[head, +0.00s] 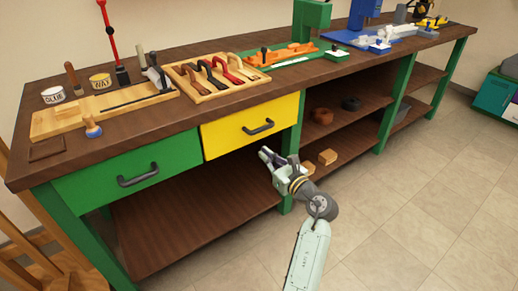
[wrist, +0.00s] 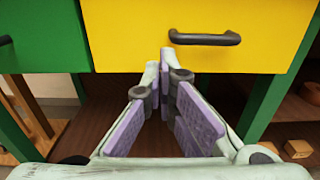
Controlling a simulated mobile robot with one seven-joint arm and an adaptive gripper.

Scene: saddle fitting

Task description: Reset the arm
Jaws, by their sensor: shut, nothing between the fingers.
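My gripper (head: 268,156) is in front of the workbench, just below the yellow drawer's (head: 235,128) handle in the head view. In the wrist view my gripper (wrist: 163,62) points at the bench, its fingertips together and nothing between them. The yellow drawer also shows in the wrist view (wrist: 130,40), with its dark handle (wrist: 205,38) above and right of the fingertips. The fingers appear apart from the handle. My arm reaches up from the bottom of the head view.
The bench top holds a wooden tool tray (head: 215,88), a glue tin (head: 53,95) and a wax tin (head: 100,81). A green drawer (head: 130,170) sits left of the yellow one. Wooden blocks (head: 327,157) lie on a shelf. The tiled floor (head: 420,200) at right is clear.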

